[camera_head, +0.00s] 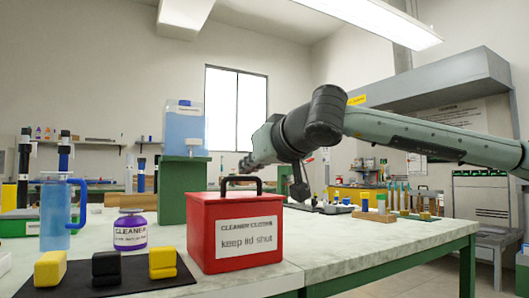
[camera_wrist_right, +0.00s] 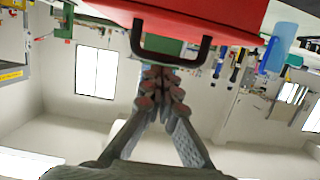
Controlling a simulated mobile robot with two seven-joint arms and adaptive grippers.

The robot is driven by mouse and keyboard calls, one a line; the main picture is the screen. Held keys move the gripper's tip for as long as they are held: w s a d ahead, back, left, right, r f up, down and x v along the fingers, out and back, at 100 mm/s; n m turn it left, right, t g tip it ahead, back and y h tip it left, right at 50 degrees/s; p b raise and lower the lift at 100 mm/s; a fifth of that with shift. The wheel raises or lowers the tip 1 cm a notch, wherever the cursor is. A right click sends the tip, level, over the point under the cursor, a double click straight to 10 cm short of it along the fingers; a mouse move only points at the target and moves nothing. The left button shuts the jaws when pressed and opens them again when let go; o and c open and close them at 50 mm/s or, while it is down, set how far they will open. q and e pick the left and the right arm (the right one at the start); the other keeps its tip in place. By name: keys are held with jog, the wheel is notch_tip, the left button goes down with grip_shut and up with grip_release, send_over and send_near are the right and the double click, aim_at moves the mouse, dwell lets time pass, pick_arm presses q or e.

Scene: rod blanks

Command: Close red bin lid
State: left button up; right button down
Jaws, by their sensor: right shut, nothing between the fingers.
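The red bin (camera_head: 235,232) stands on the worktable in the head view, with a label reading "keep lid shut". Its red lid with a black handle (camera_head: 240,179) on top looks down on the bin, but I cannot tell whether a small gap is left. My right gripper (camera_head: 246,165) comes in from the right and is near the handle, just above it in the picture. In the wrist view, which is upside down, my right gripper (camera_wrist_right: 161,82) is shut and empty, its tips close to the black handle (camera_wrist_right: 168,58). My left gripper is out of view.

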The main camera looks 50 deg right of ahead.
aim_at(248, 197)
jog(key=shift+a+f+b, duration=0.15)
jog(key=shift+f+b, duration=0.2)
jog(key=shift+f, duration=0.45)
jog(key=shift+a+f+b, duration=0.1)
jog(key=shift+f+b, duration=0.25)
jog(key=shift+f, duration=0.4)
jog(key=shift+s, duration=0.1)
notch_tip(248, 197, up, 6)
jog(key=p, duration=0.4)
jog(key=s+a+f+b, duration=0.2)
jog(key=s+f, duration=0.2)
jog(key=s, duration=0.5)
jog(key=shift+a+f, duration=0.2)
jog(key=shift+f, duration=0.15)
